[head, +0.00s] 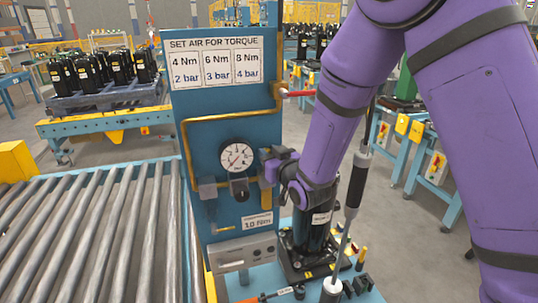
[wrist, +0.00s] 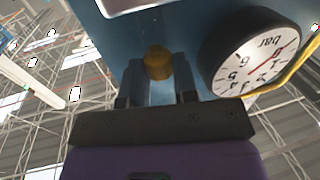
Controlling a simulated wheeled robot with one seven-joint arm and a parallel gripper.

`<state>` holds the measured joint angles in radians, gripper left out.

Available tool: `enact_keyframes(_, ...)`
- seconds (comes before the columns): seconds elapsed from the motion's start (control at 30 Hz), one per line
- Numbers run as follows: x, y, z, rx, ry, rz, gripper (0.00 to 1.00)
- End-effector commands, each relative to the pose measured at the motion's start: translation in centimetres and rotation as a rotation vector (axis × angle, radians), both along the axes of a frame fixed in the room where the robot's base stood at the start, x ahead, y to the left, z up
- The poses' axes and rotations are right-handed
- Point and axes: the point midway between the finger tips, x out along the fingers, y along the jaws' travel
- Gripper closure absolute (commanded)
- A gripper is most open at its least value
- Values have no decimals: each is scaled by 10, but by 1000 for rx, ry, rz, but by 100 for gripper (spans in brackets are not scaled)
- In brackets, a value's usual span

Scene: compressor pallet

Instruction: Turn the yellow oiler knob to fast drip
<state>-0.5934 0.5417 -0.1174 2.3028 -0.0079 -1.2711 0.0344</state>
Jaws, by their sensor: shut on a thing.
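The yellow oiler knob (wrist: 158,62) shows in the wrist view between the fingers of my gripper (wrist: 160,82), below the blue panel face. My gripper (head: 270,165) is shut on it. In the head view my gripper is at the right side of the blue panel (head: 188,115), just right of the round pressure gauge (head: 237,156), and it hides the knob. The gauge face also shows upside down in the wrist view (wrist: 262,52). The knob's setting marks cannot be seen.
A torque chart (head: 217,62) is on the panel, with a yellow pipe (head: 225,115) below it. A red lever (head: 298,93) sticks out at the right. A black compressor (head: 312,232) and a hanging tool (head: 356,185) stand close to my arm. A roller conveyor (head: 95,240) fills the left.

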Motion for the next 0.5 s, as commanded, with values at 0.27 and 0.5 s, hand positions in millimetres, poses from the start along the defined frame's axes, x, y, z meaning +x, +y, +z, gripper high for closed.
enact_keyframes(0.27, 3, -4, 0, 0, -2, 131, 97)
enact_keyframes(0.5, 4, -4, 1, 0, -2, 240, 96)
